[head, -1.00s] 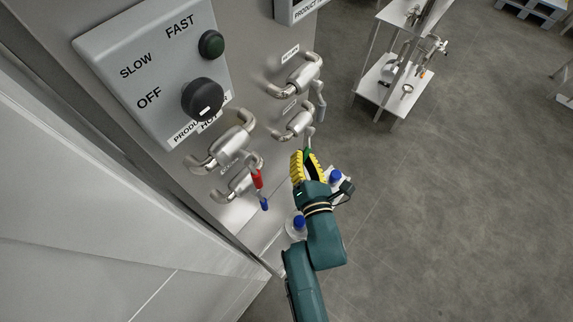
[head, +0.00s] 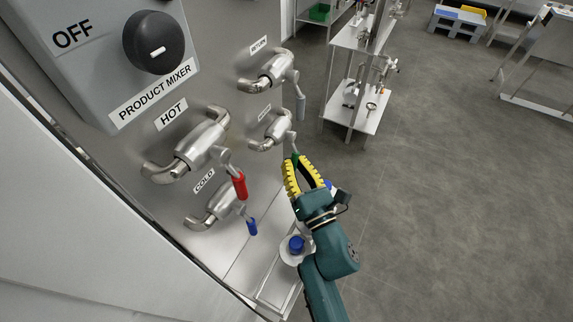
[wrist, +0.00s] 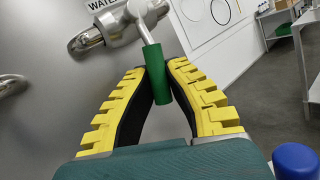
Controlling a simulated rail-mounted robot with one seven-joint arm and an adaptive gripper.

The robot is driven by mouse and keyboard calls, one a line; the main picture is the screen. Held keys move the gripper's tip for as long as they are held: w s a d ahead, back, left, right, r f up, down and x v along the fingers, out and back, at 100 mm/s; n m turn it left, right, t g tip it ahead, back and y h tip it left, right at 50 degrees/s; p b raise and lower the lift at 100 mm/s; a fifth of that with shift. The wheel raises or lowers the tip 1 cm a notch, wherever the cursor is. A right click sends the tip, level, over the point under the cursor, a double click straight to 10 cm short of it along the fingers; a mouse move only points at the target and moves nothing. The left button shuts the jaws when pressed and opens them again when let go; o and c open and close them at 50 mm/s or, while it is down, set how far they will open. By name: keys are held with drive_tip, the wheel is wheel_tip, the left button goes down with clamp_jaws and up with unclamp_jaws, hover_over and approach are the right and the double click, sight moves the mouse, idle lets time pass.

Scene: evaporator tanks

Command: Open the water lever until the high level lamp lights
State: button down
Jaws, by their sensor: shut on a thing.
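The water lever has a green handle (wrist: 157,88) on a metal stem. It hangs from the water valve (wrist: 122,24), a steel body under a partly cropped "WATE…" label. My gripper (wrist: 160,68) has its yellow fingers closed around the green handle, whose lower end shows between the black pads. In the head view my gripper (head: 297,163) is at the lever below the valve (head: 272,132), and the green handle is mostly hidden by the fingers. The lever points roughly downward. I cannot make out the high level lamp in either view.
The hot valve with a red handle (head: 239,186) and the cold valve with a blue handle (head: 251,226) are to the left. The return valve (head: 275,72) with a grey handle is above. The product mixer knob (head: 153,43) is upper left. Open floor lies right.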

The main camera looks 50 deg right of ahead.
drive_tip(key=shift+s+d, duration=0.1)
drive_tip(key=c, duration=1.2)
unclamp_jaws()
drive_tip(key=shift+o, duration=0.8)
